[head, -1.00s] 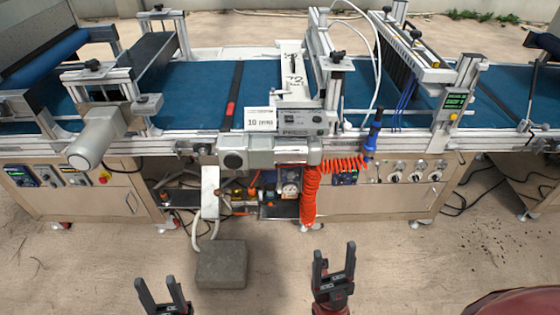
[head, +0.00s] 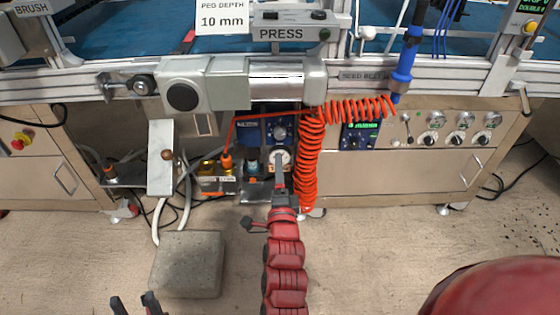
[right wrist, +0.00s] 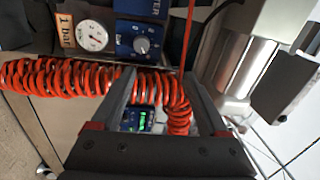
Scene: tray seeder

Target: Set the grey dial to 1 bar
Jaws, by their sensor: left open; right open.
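A grey dial (head: 279,132) sits on the front of a blue box (head: 250,133) under the press. In the right wrist view the grey dial (right wrist: 142,45) has a pale pointer mark; its setting is too small to read. A white round gauge (right wrist: 93,37) is beside the blue box with a "1 bar" label (right wrist: 65,30). My right gripper (head: 279,168) is open and empty, reaching in just below the dial and in front of the gauge. My left gripper (head: 134,303) is open and empty at the bottom left, well away from the dial.
A coiled orange hose (head: 311,160) hangs close to the right of my right gripper and crosses behind its fingers in the wrist view. A hinged white plate (head: 160,158) and a grey block (head: 188,264) stand to the left. The press body (head: 215,84) overhangs above.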

